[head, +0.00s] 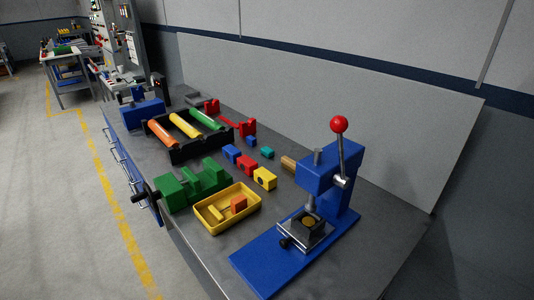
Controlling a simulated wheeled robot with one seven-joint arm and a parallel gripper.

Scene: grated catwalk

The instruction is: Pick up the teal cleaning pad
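A small teal block (267,152), which looks like the teal cleaning pad, lies on the grey workbench (385,245) toward its back edge. A small blue block (251,141) is just behind it to the left, and a tan wooden piece (288,163) is to its right; both look apart from it. My gripper is not in view.
A blue press (325,172) with a red-knobbed lever stands at the right. A yellow tray (228,226) with blocks and a green vise (193,187) are in front. Several coloured blocks and a black rack (172,154) with rollers lie left. A grey panel rises behind.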

